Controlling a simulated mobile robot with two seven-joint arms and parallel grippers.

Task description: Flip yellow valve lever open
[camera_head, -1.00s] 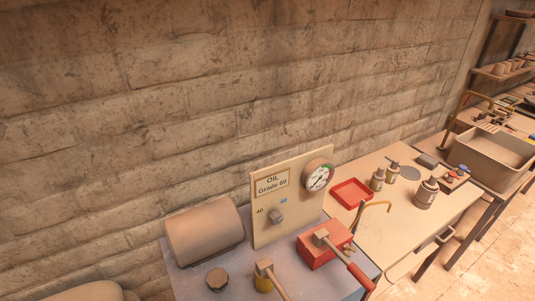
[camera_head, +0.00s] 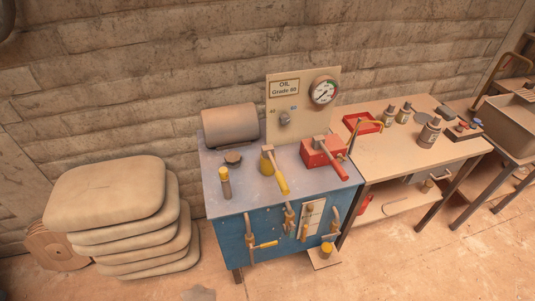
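Several yellow-handled parts show on the blue machine cabinet (camera_head: 230,235) in the head view, and I cannot tell which one is the task's yellow valve lever. A lever with a yellow grip (camera_head: 283,184) slants forward from a yellow base on the cabinet top. On the front face, a yellow handle (camera_head: 265,245) sticks out sideways at the lower left. More upright yellow-tipped handles, such as one (camera_head: 334,222) at the right, stand along the front. Neither of my grippers is in view.
A red box with a red-gripped lever (camera_head: 322,152) and an upright yellow-capped piece (camera_head: 225,182) stand on the cabinet top. An oil panel with a gauge (camera_head: 323,91) stands behind. Stacked sacks (camera_head: 110,190) lie at left, a workbench (camera_head: 440,150) at right. The floor in front is clear.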

